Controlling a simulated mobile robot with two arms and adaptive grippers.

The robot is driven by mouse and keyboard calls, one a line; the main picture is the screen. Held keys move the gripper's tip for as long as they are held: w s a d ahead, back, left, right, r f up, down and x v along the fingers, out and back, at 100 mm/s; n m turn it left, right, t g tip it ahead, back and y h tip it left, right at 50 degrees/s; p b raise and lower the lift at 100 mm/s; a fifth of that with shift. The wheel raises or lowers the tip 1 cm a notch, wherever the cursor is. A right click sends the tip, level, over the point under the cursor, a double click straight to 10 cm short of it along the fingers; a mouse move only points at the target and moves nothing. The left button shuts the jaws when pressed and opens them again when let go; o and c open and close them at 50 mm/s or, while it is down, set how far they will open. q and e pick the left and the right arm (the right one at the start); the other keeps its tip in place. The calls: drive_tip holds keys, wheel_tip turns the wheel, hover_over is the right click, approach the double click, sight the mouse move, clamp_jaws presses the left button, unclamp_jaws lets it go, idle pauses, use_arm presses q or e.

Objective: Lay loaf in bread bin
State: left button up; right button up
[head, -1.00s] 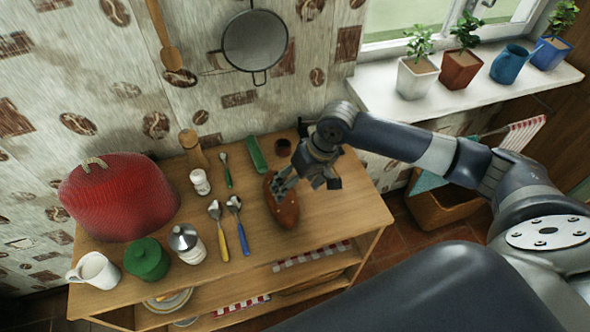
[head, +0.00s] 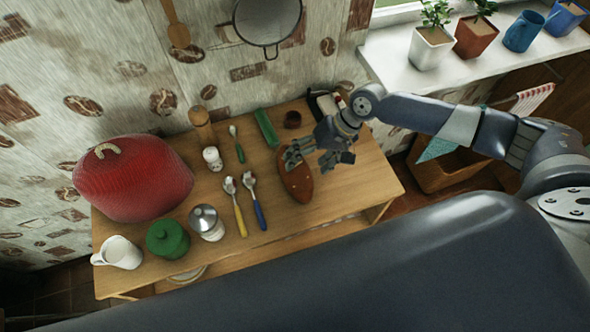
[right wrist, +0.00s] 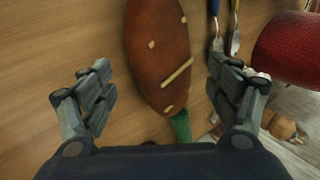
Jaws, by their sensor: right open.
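The loaf (head: 297,183), brown and oval with pale marks, lies on the wooden table near its right part. My right gripper (head: 315,158) is open above the loaf's far end, its fingers apart and empty. In the right wrist view the loaf (right wrist: 157,50) lies between the two open fingers, below them; no contact shows. A large red domed container (head: 132,180) with a cream handle stands at the table's left; it may be the bread bin, and no opening shows. It is partly visible in the right wrist view (right wrist: 290,48). My left gripper is not in view.
Potted plants stand on the sill (head: 400,60).

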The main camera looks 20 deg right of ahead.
sight(301, 168)
drive_tip(key=x, duration=0.4)
drive_tip(key=shift+a+p, duration=0.1)
drive_tip(key=shift+p, duration=0.25)
drive_tip(key=shift+r, duration=0.1)
drive_tip(key=c, duration=1.4)
drive_tip(key=shift+c, duration=0.8)
drive_tip(key=shift+r, duration=0.1)
